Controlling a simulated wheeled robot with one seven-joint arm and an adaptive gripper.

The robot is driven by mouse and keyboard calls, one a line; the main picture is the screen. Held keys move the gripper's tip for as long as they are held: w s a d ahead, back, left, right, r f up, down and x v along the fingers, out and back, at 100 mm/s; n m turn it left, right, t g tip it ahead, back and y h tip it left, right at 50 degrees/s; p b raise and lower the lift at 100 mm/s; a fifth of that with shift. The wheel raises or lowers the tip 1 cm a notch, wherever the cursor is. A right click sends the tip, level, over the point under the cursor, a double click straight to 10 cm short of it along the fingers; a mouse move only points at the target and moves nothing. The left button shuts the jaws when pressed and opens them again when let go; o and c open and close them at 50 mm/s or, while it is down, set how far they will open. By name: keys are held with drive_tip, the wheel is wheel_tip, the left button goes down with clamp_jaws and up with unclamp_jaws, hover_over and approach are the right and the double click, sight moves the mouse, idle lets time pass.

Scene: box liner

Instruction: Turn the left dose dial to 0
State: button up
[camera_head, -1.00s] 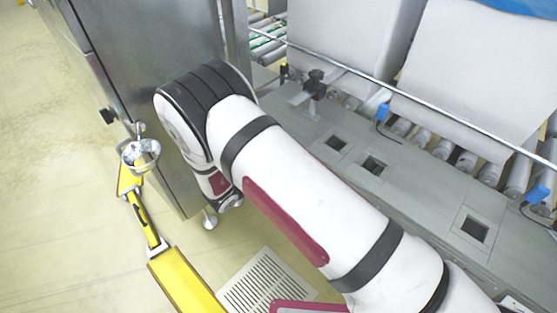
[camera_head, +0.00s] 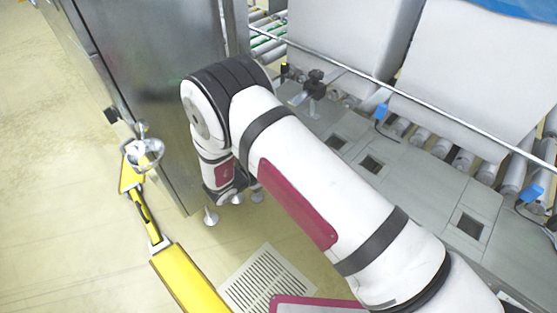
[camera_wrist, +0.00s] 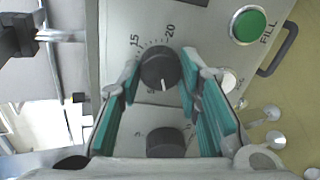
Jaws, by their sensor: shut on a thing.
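In the wrist view, a dark round dial (camera_wrist: 160,68) sits on a grey panel (camera_wrist: 125,15). Its white pointer mark is at the picture's lower side. The printed scale around it shows 15 and 20 at its upper left and top; the rest is largely hidden by the fingers. My gripper (camera_wrist: 161,70) has its teal-padded fingers shut on this dial, one on each side. A second dark dial (camera_wrist: 166,142) lies below it in the picture, between the finger bases. I cannot tell from the labels which dial is the left one. In the head view the dials and gripper tips are hidden.
A green button (camera_wrist: 247,25) marked FILL is at the panel's upper right, near a dark handle (camera_wrist: 278,48). In the head view, a steel cabinet (camera_head: 150,60) stands left of my arm, beside a grey conveyor frame (camera_head: 400,185) with rollers. A yellow rail (camera_head: 185,278) is at lower left.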

drive_tip(key=n, duration=0.6)
drive_tip(key=shift+f, duration=0.1)
idle(0.6)
drive_tip(key=o, duration=1.1)
drive_tip(key=shift+o, duration=0.2)
drive_tip(key=shift+s+a, duration=0.1)
drive_tip(key=v, duration=1.1)
drive_tip(key=shift+s+a+r, duration=0.2)
drive_tip(key=shift+a, duration=0.2)
